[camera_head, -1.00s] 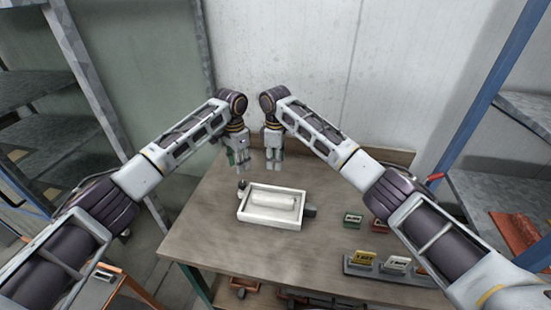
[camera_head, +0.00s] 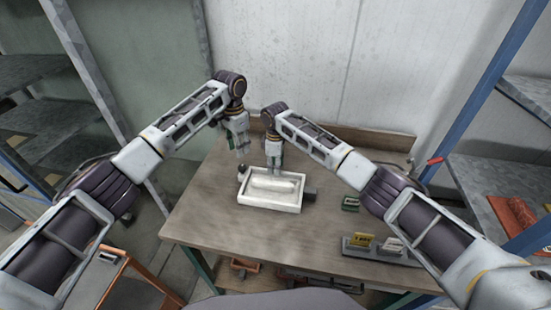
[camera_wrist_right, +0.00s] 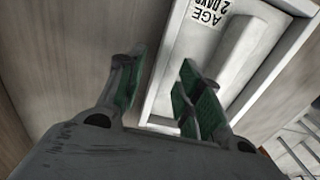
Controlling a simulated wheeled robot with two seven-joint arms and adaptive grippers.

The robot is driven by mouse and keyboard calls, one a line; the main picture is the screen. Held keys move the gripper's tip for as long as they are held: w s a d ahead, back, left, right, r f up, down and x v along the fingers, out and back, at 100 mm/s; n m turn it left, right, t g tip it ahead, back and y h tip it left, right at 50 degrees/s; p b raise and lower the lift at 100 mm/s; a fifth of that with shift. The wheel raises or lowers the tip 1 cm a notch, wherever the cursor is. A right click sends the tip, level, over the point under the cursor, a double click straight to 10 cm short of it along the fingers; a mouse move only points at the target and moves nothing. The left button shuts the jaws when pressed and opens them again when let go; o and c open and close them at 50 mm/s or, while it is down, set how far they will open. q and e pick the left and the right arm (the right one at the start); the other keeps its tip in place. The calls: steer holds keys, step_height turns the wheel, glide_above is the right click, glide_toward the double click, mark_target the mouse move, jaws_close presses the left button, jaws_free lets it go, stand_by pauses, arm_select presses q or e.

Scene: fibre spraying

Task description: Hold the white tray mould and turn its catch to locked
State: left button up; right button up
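The white tray mould (camera_head: 270,207) lies on the wooden table, with a pale raised block inside and a label reading "AGE 2 DAYS" in the right wrist view (camera_wrist_right: 152,115). A dark round knob (camera_head: 242,168) is at its back left corner and a dark grey piece (camera_head: 309,197) at its right side; I cannot tell which is the catch. My right gripper (camera_head: 275,168) is at the tray's back rim. In the right wrist view it (camera_wrist_right: 161,62) is open, its green-padded fingers either side of a tray wall. My left gripper (camera_head: 239,149) is open and empty, above and behind the knob.
A grey rack (camera_head: 372,253) with yellow and white tags is at the front right, near my right arm. Shelves (camera_head: 505,165) stand at the right. The table front left is clear.

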steer(key=shift+f, duration=1.15)
steer(key=shift+c, duration=0.3)
jaws_close()
arm_select(q)
steer(key=shift+o, duration=0.5)
